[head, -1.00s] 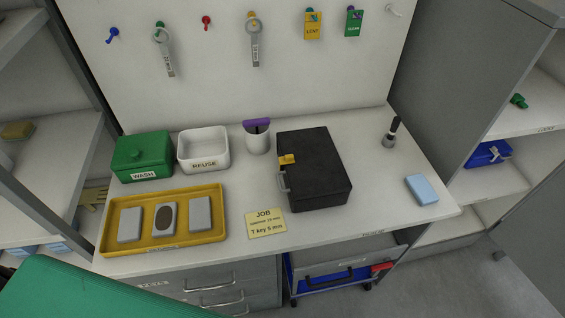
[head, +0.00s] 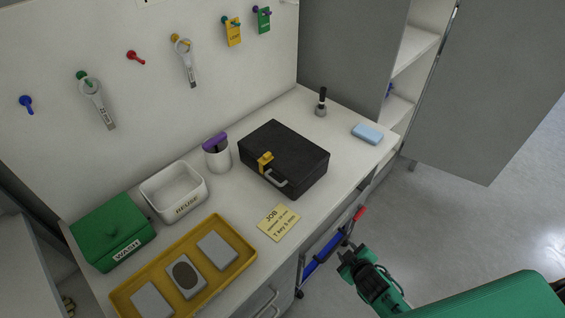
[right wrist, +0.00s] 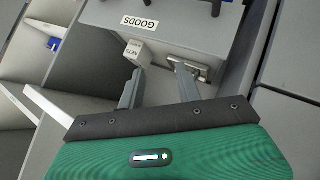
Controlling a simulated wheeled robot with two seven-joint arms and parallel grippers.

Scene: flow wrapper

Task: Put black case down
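The black case (head: 285,152) lies flat and closed on the white workbench (head: 330,125), with a yellow latch (head: 265,162) and a grey handle (head: 276,178) on its front side. My right gripper (head: 345,254) is in the head view, lower than the bench top and in front of the bench's right part, well apart from the case. In the right wrist view its two fingers (right wrist: 160,72) stand apart with nothing held between them. The case is not recognisable in that view. My left gripper is out of view.
A yellow tray (head: 245,236) with several grey blocks, a green WASH box (head: 112,232), a white REUSE bin (head: 173,190) and a cup (head: 217,158) stand left of the case. A job note (head: 279,222) lies in front. A blue block (head: 367,133) lies right.

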